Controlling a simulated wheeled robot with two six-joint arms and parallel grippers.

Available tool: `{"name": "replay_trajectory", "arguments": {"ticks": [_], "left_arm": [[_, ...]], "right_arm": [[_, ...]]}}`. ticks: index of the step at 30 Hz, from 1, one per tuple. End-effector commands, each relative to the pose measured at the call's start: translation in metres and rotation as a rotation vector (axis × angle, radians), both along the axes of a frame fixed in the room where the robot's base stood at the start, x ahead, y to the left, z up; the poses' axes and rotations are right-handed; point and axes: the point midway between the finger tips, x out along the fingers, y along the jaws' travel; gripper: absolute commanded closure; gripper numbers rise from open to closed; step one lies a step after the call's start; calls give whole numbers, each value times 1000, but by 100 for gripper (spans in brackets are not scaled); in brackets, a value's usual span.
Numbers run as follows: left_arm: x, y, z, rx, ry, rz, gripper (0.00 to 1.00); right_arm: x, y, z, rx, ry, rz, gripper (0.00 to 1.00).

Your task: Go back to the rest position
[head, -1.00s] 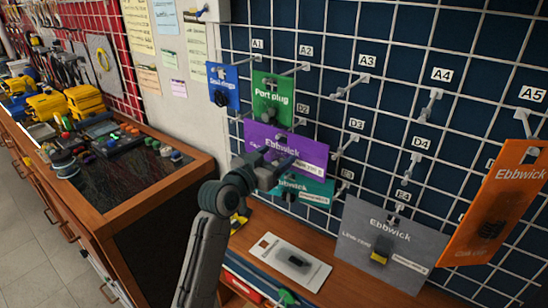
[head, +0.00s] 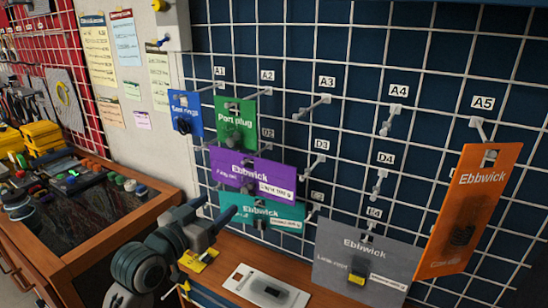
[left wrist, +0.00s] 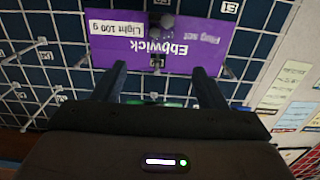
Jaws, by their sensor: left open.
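My left gripper (head: 210,213) is open and empty, in front of the lower left of the wall grid in the head view. In the left wrist view its two fingers (left wrist: 158,70) stand apart, with the purple Ebbwick pack (left wrist: 180,45) beyond them, upside down in that picture. In the head view the purple pack (head: 252,172) hangs on the grid below the green Port plug pack (head: 235,122). A teal Ebbwick pack (head: 262,213) hangs under the purple one. My right gripper is not in view.
A blue pack (head: 185,112), a grey pack (head: 345,252) and a large orange pack (head: 470,210) also hang on the grid. A white card (head: 262,288) lies on the wooden shelf below. A wooden bench with a dark top (head: 85,218) stands at the left.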

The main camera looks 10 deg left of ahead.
Motion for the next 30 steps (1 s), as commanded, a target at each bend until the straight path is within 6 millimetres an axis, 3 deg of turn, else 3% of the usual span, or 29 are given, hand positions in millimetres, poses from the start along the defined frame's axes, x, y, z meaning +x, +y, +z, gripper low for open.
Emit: {"name": "replay_trajectory", "arguments": {"ticks": [4,7,12,15,21,27,29,30], "left_arm": [[-16,1,-48,32,124,26,34],[-43,5,-106,78,286,62,34],[-117,17,-203,169,600,138,34],[-161,24,-242,213,758,179,34],[-236,37,-288,281,992,242,34],[-300,47,-312,334,1176,292,34],[-316,50,-319,347,1224,307,34],[-307,51,-333,345,1220,306,34]], "right_arm": [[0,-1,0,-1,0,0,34],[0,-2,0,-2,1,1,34],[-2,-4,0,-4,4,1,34],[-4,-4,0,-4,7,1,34],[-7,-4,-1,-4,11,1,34],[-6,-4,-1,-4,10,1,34],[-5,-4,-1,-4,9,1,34],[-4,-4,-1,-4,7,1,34]]}}
